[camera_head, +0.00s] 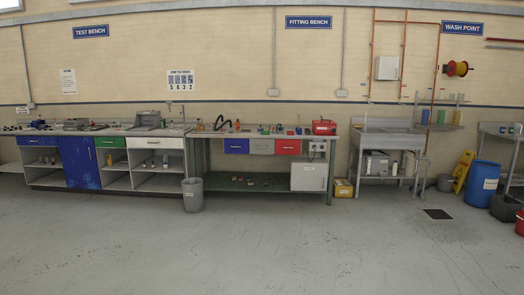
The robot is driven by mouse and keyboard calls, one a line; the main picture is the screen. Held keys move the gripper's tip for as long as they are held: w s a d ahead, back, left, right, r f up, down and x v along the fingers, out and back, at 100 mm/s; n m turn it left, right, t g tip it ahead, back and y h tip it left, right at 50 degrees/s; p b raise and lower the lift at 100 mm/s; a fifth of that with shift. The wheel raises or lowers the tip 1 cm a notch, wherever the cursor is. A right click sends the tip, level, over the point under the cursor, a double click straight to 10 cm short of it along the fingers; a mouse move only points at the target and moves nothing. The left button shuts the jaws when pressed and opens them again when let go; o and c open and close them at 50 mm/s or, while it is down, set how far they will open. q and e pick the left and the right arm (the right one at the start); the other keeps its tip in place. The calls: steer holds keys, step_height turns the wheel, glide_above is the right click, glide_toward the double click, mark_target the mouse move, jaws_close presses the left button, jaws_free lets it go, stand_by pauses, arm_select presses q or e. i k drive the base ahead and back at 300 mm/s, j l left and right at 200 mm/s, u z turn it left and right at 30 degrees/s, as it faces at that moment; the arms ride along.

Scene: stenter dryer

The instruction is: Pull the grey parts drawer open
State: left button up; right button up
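The grey parts drawer (261,146) sits under the top of the fitting bench, between a blue drawer (236,146) and a red drawer (288,147). It looks shut, with its front in line with its neighbours. It is small and far off across the room, and details of its handle are hard to make out. Neither of my grippers is in view.
A grey bin (192,196) stands at the fitting bench's left end. A yellow box (343,188) is on the floor to its right. Further right are a sink, a blue barrel (482,184) and a floor drain (437,214). The floor (262,245) ahead is clear.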

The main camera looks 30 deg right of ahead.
mark_target(263, 143)
steer(key=i+l+z, duration=0.5)
steer(key=i, duration=0.2)
steer(key=i+l+z, duration=0.25)
steer(key=i, duration=0.8)
steer(key=i+z, duration=0.3)
steer(key=i, duration=3.3)
